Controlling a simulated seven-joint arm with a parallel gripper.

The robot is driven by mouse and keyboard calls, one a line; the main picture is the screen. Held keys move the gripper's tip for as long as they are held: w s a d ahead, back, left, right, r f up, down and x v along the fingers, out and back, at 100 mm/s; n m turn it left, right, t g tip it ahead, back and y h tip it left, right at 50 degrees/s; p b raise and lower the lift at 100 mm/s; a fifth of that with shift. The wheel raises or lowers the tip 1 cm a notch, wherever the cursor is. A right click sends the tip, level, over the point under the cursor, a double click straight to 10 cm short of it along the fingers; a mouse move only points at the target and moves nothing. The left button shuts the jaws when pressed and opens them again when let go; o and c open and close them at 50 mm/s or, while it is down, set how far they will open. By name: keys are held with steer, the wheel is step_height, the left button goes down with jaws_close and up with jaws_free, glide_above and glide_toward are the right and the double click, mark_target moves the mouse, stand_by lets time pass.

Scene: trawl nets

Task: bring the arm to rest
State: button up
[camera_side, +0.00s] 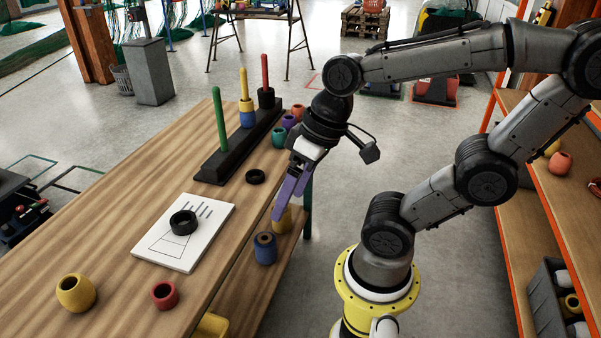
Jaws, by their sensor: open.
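My gripper (283,208) hangs at the right edge of the wooden table (90,225), its purple fingers pointing down and a little left. It is open, and I see nothing between its fingers. My arm reaches in from the yellow base at the right, bent high over the floor. A yellow ring (282,219) and a blue ring (265,248) are close by the fingertips in the picture. I cannot tell how far apart they are in depth.
A black rack (215,165) holds green, yellow and red pegs, with rings on some. A white board (160,247) bears a black ring (183,222). Another black ring (255,177), a yellow pot-shaped ring (76,293) and a red one (164,295) lie on the table. Orange-edged shelves (560,215) stand right.

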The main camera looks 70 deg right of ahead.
steer(key=d+r+t, duration=0.1)
steer(key=d+r+n+t+h, duration=0.1)
steer(key=shift+s+d+r+h, duration=0.3)
steer(key=shift+s+d, duration=0.05)
stand_by(1.1)
